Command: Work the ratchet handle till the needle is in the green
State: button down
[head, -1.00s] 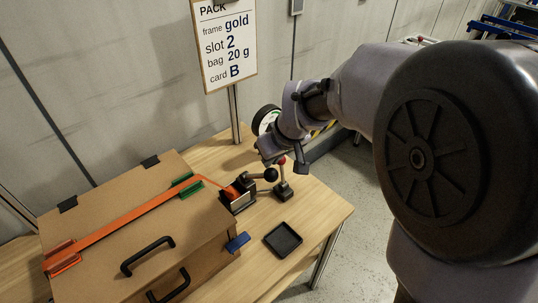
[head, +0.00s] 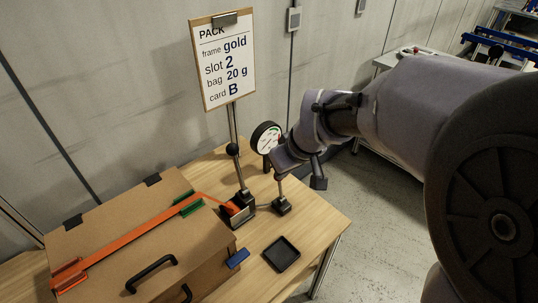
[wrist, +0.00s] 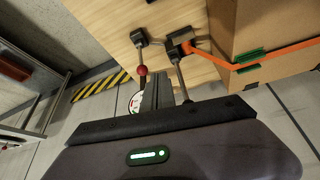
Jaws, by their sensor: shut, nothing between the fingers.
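The ratchet (head: 237,211) sits at the right end of the orange strap (head: 130,238) across the cardboard box. Its handle stands nearly upright, with a black ball knob (head: 232,149) on top. The round gauge (head: 265,136) stands behind; its needle is too small to read. My gripper (head: 277,168) is shut and empty, to the right of the handle. In the wrist view my shut fingers (wrist: 158,90) are beside the handle rod (wrist: 180,75); I cannot tell whether they touch. The handle's knob is hidden there, and the gauge (wrist: 135,102) is partly covered.
A small post on a black base (head: 281,206) stands right of the ratchet; its red ball (wrist: 141,70) shows near my fingers. A black tray (head: 281,254) lies at the front. A sign (head: 224,62) stands behind. The table's right corner is clear.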

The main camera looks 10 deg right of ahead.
jog(key=shift+s+d+r, duration=0.3)
jog(key=shift+s+d, duration=0.05)
jog(key=shift+s, duration=0.2)
jog(key=shift+s+d+r, duration=0.25)
jog(key=shift+s+d, duration=0.05)
jog(key=shift+s, duration=0.25)
jog(key=s+r+m, duration=0.2)
jog(key=s+m, duration=0.2)
jog(key=s, duration=0.5)
jog(key=s+a+r+m+t, duration=0.1)
jog(key=s+r+m, duration=0.2)
jog(key=s, duration=0.6)
jog(key=shift+s+a+r+m, duration=0.15)
jog(key=shift+s+r+m, duration=0.15)
jog(key=shift+m, duration=0.7)
jog(key=shift+w+r, duration=0.1)
